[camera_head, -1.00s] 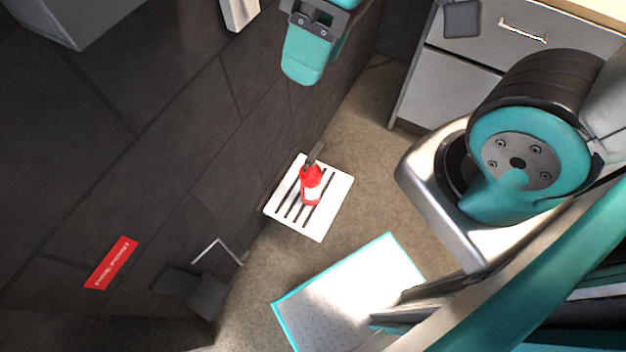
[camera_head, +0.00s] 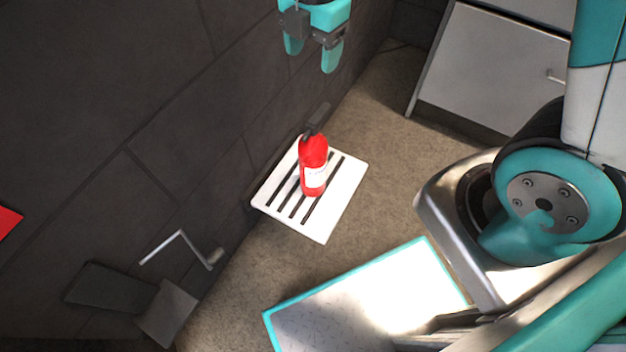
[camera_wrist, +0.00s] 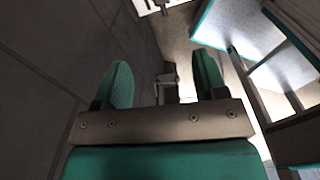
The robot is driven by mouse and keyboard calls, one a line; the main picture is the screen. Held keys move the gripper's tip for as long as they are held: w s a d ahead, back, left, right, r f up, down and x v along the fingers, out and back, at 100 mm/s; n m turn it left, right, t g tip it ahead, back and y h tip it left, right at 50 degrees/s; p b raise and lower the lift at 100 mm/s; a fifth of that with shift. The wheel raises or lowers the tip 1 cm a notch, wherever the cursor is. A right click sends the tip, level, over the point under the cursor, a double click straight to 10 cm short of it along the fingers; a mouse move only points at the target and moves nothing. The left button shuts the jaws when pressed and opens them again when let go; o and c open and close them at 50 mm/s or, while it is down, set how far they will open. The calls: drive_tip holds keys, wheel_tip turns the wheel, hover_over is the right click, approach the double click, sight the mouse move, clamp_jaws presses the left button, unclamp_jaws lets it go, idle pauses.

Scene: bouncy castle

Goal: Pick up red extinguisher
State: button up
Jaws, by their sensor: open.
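The red extinguisher (camera_head: 313,167) has a white label and a dark nozzle at its top. It stands on a white slatted stand (camera_head: 335,205) on the floor, close to the dark wall. My gripper (camera_head: 312,50) is at the top of the head view, apart from the extinguisher, with its teal fingers spread and nothing between them. In the wrist view the two fingers of my gripper (camera_wrist: 163,85) are also apart and empty. The extinguisher cannot be made out in the wrist view.
A dark tiled wall (camera_head: 110,120) runs along the left. A metal crank-like handle (camera_head: 180,235) sticks out near its foot. Grey cabinets (camera_head: 490,70) stand at the back right. Bare floor (camera_head: 385,140) lies between the stand and the cabinets.

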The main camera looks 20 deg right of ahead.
sight(312, 123)
drive_tip(key=shift+n, duration=0.6)
drive_tip(key=f+b, duration=0.1)
drive_tip(key=f, duration=0.3)
drive_tip(key=f+b, duration=0.2)
drive_tip(key=f, duration=0.3)
drive_tip(key=f+b, duration=0.2)
drive_tip(key=f, duration=0.3)
drive_tip(key=shift+w+d+f, duration=0.2)
drive_tip(key=shift+w+f, duration=0.05)
drive_tip(key=shift+w, duration=0.15)
drive_tip(key=f+b, duration=0.2)
drive_tip(key=f, duration=0.1)
drive_tip(key=f+b, duration=0.1)
drive_tip(key=f, duration=0.1)
drive_tip(key=shift+s+a+f, duration=0.1)
drive_tip(key=shift+s+f, duration=0.1)
drive_tip(key=shift+s, duration=0.05)
drive_tip(key=shift+r, duration=0.2)
clamp_jaws()
